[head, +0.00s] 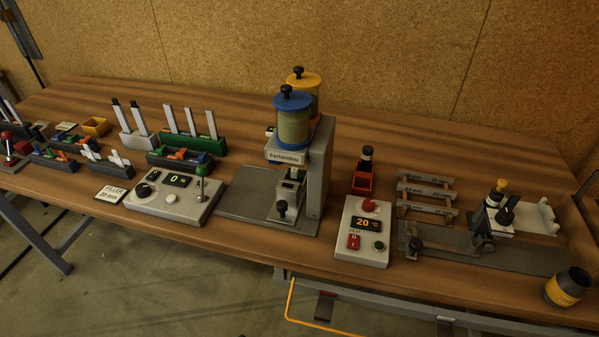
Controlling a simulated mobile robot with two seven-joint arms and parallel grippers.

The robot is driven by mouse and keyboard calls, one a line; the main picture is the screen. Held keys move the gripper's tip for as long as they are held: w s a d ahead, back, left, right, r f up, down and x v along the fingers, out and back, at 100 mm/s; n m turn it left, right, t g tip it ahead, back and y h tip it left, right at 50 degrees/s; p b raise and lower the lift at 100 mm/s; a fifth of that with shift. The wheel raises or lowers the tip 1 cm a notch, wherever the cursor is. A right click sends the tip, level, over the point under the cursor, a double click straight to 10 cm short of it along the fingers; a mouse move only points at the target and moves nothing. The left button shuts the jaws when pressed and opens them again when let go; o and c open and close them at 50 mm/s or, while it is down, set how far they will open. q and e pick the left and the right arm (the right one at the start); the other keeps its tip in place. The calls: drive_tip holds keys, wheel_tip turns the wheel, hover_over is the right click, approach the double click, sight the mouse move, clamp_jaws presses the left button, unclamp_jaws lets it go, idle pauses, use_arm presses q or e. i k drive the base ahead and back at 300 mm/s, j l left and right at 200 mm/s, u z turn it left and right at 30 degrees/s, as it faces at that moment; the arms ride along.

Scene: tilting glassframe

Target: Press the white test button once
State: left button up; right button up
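A small round white button (171,198) sits on the sloped top of a grey control box (150,207) left of the middle of the bench. The button is below a dark display (175,180) reading 0, between a black knob (143,190) and an upright lever with a green ball (203,161). Nothing covers the button. Its lettering, if any, is too small to read. Neither of my grippers shows in the head view.
A label card (110,194) lies left of the box. A dispenser with a blue-lidded canister (293,122) stands to its right. Racks of tools (192,143) stand behind. A second control box (361,232) with red controls is further right. The bench front edge is clear.

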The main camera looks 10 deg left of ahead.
sight(171, 200)
drive_tip(key=k+j+u, duration=0.25)
drive_tip(key=u, duration=0.2)
drive_tip(key=k+j+u, duration=0.2)
drive_tip(key=u, duration=0.3)
